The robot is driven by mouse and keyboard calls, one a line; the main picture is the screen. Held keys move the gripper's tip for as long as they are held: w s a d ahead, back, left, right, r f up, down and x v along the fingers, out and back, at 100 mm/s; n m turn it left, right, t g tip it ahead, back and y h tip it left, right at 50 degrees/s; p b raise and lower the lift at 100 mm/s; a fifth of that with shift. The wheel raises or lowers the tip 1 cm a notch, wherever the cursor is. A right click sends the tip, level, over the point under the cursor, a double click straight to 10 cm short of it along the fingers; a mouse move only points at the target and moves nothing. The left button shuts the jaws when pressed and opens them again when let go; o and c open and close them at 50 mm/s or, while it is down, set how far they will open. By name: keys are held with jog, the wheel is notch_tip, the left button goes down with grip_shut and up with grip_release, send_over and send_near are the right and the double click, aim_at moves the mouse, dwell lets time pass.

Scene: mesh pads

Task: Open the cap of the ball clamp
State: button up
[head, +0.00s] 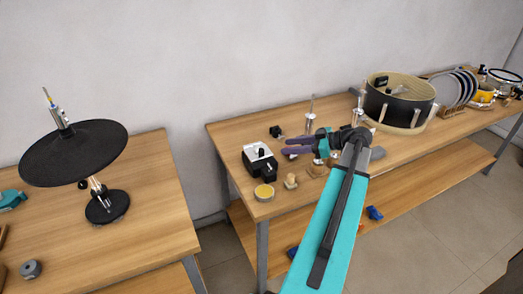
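My arm reaches over the right wooden table (232,142). My gripper (286,145) is at its left part, with two purple fingers apart and nothing seen between them. I cannot tell for sure which thing is the ball clamp. A black block with a white top and a small black knob (260,161) stands just left of and below the fingers in the picture. A small wooden knob-like piece (291,181) stands below the fingers. Other small pieces (316,170) are partly hidden by my arm and gripper. Any cap is too small to make out.
A small black thing (276,131) and a metal stand (311,112) are behind. A drum (398,101) is to the right. A cymbal stand (74,152) is on the left table, across a gap.

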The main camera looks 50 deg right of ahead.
aim_at(261, 150)
jog(key=p+x, duration=0.4)
jog(key=x, duration=0.9)
jog(key=shift+f, duration=0.1)
jog(key=shift+c, duration=0.2)
grip_shut()
